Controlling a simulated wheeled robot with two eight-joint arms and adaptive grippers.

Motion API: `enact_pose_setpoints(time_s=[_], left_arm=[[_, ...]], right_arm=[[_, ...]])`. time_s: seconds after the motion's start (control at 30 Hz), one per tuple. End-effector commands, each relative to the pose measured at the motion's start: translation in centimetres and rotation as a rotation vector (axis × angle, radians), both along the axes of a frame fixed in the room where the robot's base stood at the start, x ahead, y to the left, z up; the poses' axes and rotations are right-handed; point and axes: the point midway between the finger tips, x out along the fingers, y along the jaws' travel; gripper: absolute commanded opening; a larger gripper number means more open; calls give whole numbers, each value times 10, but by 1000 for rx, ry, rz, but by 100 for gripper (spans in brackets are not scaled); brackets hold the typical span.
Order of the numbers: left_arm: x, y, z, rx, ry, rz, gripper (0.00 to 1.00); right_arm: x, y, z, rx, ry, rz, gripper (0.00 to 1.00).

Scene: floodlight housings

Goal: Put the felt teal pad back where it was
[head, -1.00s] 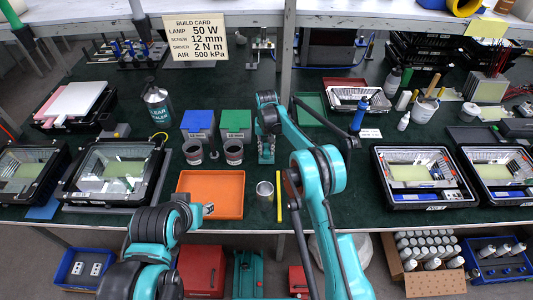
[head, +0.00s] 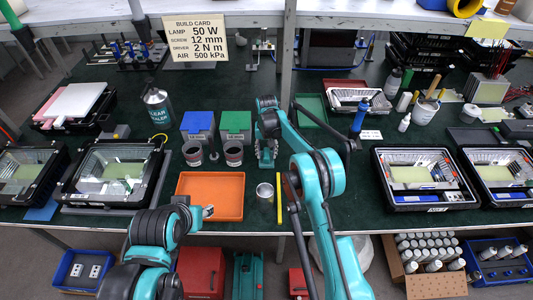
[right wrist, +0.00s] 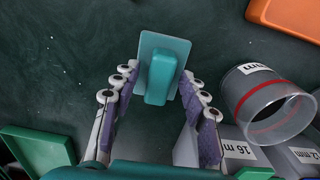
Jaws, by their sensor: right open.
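The teal pad (right wrist: 165,65) shows in the right wrist view as a flat teal plate with a raised block-shaped grip on it. It lies on the dark green bench top, between and just beyond the fingertips of my right gripper (right wrist: 160,90). The fingers are apart, with a gap on both sides of the grip. In the head view my right gripper (head: 266,155) points down at the bench beside the cups, and I cannot make out the pad there. My left gripper (head: 207,211) is over the orange tray's near edge, mostly hidden by its own arm.
A clear cup with a red band (right wrist: 268,103) stands close to the right gripper. Blue-lidded (head: 198,122) and green-lidded (head: 236,122) bins stand behind the cups. An orange tray (head: 210,196), a metal can (head: 264,191) and a yellow bar (head: 279,200) lie nearer the front edge.

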Motion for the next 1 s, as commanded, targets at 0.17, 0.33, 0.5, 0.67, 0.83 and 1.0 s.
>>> enact_pose_setpoints(time_s=[0.17, 0.33, 0.5, 0.67, 0.83, 1.0], left_arm=[[0, 0, 11, 0, 0, 0, 40], [0, 0, 21, 0, 0, 0, 40], [0, 0, 28, 0, 0, 0, 40], [0, 0, 30, 0, 0, 0, 40], [0, 0, 30, 0, 0, 0, 40], [0, 0, 30, 0, 0, 0, 40]], right_arm=[[0, 0, 36, 0, 0, 0, 44], [0, 0, 75, 0, 0, 0, 44], [1, 0, 103, 0, 0, 0, 44], [1, 0, 115, 0, 0, 0, 44], [0, 0, 119, 0, -1, 0, 44], [-8, -13, 147, 8, -31, -1, 44]])
